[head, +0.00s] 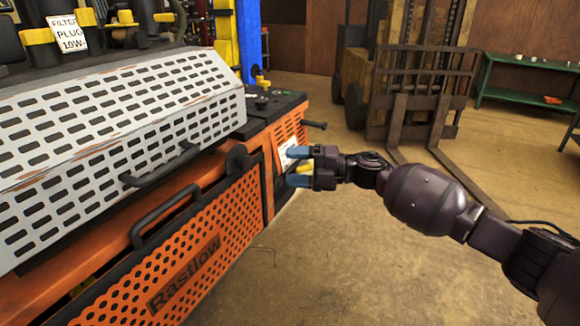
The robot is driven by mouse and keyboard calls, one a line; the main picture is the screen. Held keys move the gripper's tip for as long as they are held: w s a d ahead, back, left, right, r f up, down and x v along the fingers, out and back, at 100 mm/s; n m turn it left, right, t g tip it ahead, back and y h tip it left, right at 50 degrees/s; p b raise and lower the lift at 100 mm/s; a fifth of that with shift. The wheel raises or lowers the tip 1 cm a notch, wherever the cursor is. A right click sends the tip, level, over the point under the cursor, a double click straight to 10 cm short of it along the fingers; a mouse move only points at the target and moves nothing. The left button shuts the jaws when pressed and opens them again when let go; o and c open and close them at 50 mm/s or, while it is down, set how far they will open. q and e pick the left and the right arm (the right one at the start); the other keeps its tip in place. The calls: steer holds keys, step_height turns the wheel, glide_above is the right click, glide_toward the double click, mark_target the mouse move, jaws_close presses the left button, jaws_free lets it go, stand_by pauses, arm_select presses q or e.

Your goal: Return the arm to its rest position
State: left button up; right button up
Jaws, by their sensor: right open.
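My right gripper (298,167) is in the middle of the head view, with its arm coming in from the right. Its two blue-tipped fingers are apart, close to the side panel of the orange mower (283,135). A yellow part (304,167) shows between the fingers. I cannot tell whether the fingers touch it or the panel. My left gripper is not in view.
The mower's grey slotted hood (120,125) with a black handle fills the left. A forklift (405,80) stands at the back with its forks on the floor. A green bench (525,98) is at the far right. The brown floor (310,270) in front is clear.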

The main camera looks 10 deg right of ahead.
step_height(320, 180, up, 6)
steer(key=w+a+m+t, duration=0.1)
steer(key=w+m+t, duration=0.1)
steer(key=m+t, duration=0.45)
steer(key=s+d+f+m+t+h, duration=0.2)
steer(key=s+d+f+m+h, duration=0.1)
steer(key=s+f+m+h, duration=0.25)
steer(key=s+d+f+m+t+h, duration=0.2)
steer(key=s+d+f+m+h, duration=0.15)
steer(key=f+m, duration=0.45)
steer(key=s+d+f+m+t+h, duration=0.1)
steer(key=s+d+f+m+h, duration=0.2)
steer(key=s+f+m, duration=0.35)
steer(key=s+d+f+m+g+h, duration=0.2)
steer(key=s+d+f+m, duration=0.1)
steer(key=s+f, duration=0.6)
steer(key=s+d+f+m+g+h, duration=0.3)
steer(key=s+f, duration=0.6)
steer(key=s, duration=0.6)
steer(key=d, duration=0.2)
steer(key=shift+s+d+f, duration=0.25)
steer(key=shift+s+d, duration=0.05)
steer(key=shift+s, duration=0.1)
